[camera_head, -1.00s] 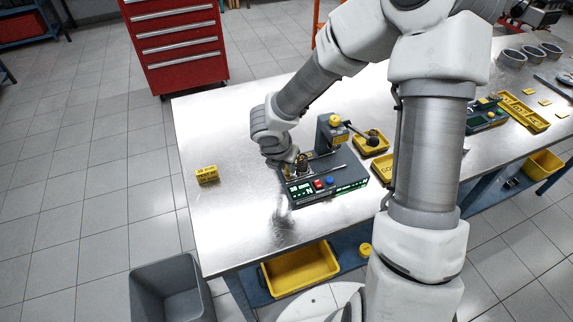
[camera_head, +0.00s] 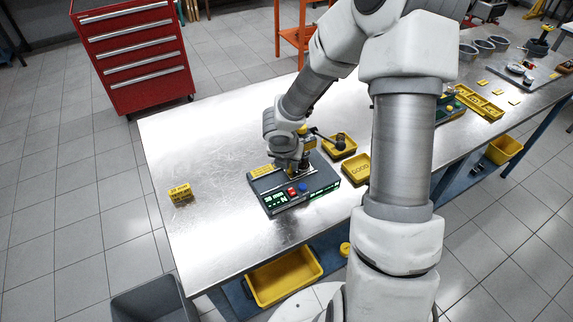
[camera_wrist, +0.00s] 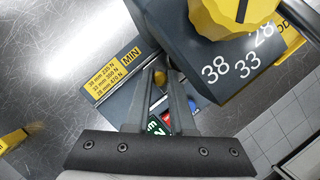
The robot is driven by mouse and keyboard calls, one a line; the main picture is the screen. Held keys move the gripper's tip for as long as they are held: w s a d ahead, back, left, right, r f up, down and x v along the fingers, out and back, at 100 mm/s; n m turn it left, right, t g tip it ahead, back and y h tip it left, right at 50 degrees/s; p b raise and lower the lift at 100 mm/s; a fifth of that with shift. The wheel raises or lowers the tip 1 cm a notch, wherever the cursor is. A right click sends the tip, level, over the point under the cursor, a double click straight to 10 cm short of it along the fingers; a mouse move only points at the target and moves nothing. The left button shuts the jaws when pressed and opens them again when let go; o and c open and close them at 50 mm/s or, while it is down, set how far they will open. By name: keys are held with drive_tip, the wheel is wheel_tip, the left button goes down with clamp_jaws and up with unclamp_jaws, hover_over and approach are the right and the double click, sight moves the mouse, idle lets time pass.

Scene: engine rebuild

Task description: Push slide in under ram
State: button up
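The bench press has a dark base (camera_head: 322,184) with red and blue buttons and green displays on its front. In the wrist view its grey ram head (camera_wrist: 232,62), marked 38, 28 and 33 under a yellow knob (camera_wrist: 218,14), lies just right of my fingers. My gripper (camera_wrist: 159,76) points down over the base, close beside the ram head. A small yellow part (camera_wrist: 160,78) shows between the fingertips; I cannot tell whether they grip it. The slide is mostly hidden by my fingers and hand, so its position under the ram is unclear.
A yellow block (camera_head: 180,193) stands left on the metal bench (camera_head: 215,215). Yellow trays (camera_head: 340,147) and (camera_head: 356,168) lie right of the press. The bench's left side is mostly clear. A red drawer cabinet (camera_head: 135,55) stands behind.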

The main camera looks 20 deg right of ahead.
drive_tip(key=o, duration=0.4)
drive_tip(key=shift+d, duration=0.3)
drive_tip(key=shift+o, duration=0.2)
drive_tip(key=shift+a+r, duration=0.1)
drive_tip(key=p+v, duration=0.7)
drive_tip(key=v, duration=1)
drive_tip(key=shift+r, duration=0.1)
